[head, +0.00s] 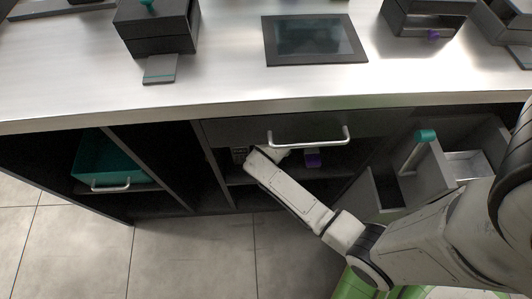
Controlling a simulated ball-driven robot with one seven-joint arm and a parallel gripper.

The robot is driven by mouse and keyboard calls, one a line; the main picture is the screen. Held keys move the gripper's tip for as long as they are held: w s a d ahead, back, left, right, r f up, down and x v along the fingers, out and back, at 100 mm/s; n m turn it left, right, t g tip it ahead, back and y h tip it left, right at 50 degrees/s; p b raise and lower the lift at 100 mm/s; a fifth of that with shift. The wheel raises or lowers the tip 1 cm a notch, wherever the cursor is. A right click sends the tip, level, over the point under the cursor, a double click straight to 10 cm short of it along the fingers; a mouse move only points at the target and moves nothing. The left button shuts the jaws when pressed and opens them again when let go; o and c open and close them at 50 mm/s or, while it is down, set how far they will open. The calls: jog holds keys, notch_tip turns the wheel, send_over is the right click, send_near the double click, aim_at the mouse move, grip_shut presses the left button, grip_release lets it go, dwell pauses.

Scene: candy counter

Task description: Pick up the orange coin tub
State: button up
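No orange coin tub can be made out in the head view. My arm comes in from the right, and my gripper (258,160) reaches into the open compartment below the closed drawer (305,128) in the counter front. Its fingertips are in shadow and partly hidden, so I cannot tell if they are open or hold anything.
A teal bin (108,163) sits on the left shelf. At right, a grey pull-out unit with a teal handle (425,136) stands out beside my arm. The steel countertop (220,85) carries dark boxes (158,30) and a flat screen (313,38).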

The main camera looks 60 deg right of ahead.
jog(key=shift+d+f, duration=0.15)
jog(key=shift+d, duration=0.05)
jog(key=shift+c, duration=0.3)
jog(key=c, duration=1)
